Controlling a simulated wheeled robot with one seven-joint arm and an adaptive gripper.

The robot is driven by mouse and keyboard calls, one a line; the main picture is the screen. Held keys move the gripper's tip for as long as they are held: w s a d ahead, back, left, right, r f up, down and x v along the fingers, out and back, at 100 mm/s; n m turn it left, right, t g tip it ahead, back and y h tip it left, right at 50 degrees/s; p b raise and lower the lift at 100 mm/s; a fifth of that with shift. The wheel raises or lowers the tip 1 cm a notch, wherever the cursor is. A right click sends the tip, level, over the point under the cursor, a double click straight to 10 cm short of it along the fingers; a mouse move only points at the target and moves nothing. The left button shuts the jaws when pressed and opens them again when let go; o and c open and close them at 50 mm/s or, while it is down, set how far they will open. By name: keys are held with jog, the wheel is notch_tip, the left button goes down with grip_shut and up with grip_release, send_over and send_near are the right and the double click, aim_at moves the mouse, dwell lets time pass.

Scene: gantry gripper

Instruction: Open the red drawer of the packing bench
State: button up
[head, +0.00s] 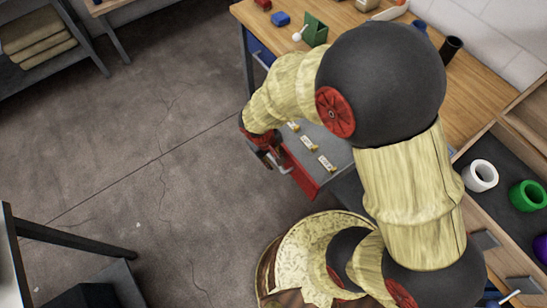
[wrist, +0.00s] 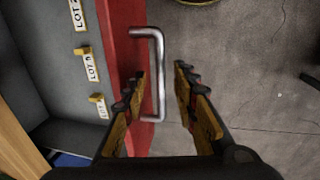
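The red drawer (head: 307,178) of the packing bench (head: 478,68) stands pulled out, with its grey inside showing. In the wrist view its red front (wrist: 122,35) runs top to bottom, with a silver U-shaped handle (wrist: 160,50) on it. Inside are yellow-clipped tags (wrist: 91,66) marked LOT. My gripper (wrist: 160,80) is open at the handle; it also shows in the head view (head: 268,156). The handle's bar lies between the fingers, with the left finger on the drawer side. A gap shows between the bar and the right finger. My arm hides part of the bench and drawer.
Small blocks (head: 281,19) and a green box (head: 314,30) sit on the bench top. Rings, white (head: 480,176) and green (head: 527,195), lie in a tray at right. A shelf (head: 40,40) stands far left and a dark table (head: 65,235) lower left. The floor between is clear.

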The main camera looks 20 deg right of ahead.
notch_tip(320, 180, up, 11)
jog(key=a, duration=0.2)
jog(key=shift+s+f, duration=0.15)
jog(key=shift+s, duration=0.25)
jog(key=s+d+r+m+t+y, duration=0.1)
jog(key=s+d+r, duration=0.3)
jog(key=r, duration=0.6)
jog(key=s+d+r+m+t+y, duration=0.1)
jog(key=s+d+r+m+t, duration=0.2)
jog(key=r, duration=0.8)
jog(key=s+d, duration=0.2)
jog(key=s, duration=0.1)
jog(key=shift+d+t, duration=0.15)
jog(key=shift+t, duration=0.25)
jog(key=shift+r, duration=0.1)
